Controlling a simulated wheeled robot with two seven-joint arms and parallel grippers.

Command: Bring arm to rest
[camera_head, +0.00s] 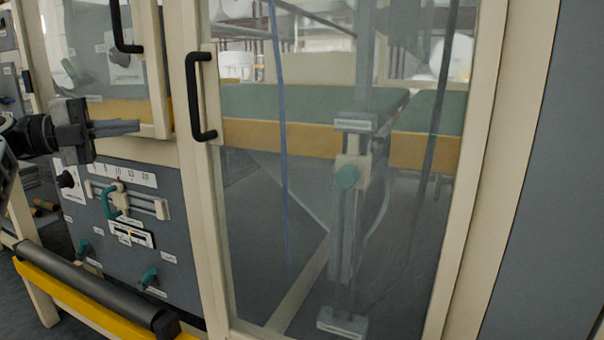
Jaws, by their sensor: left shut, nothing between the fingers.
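My left gripper (116,127) comes in from the left edge. Its dark fingers are shut with nothing between them and point right. It shows in front of the cream frame and the left glass door, above the grey control panel (170,255). I cannot tell how far it is from the machine. My right gripper is not in view.
A cream-framed glass door (465,210) with a black handle (200,95) stands right of my gripper. Another black handle (122,25) is above it. The panel has a green slider handle (112,202) and knobs. A dark roller (95,288) and yellow bar run along the lower left.

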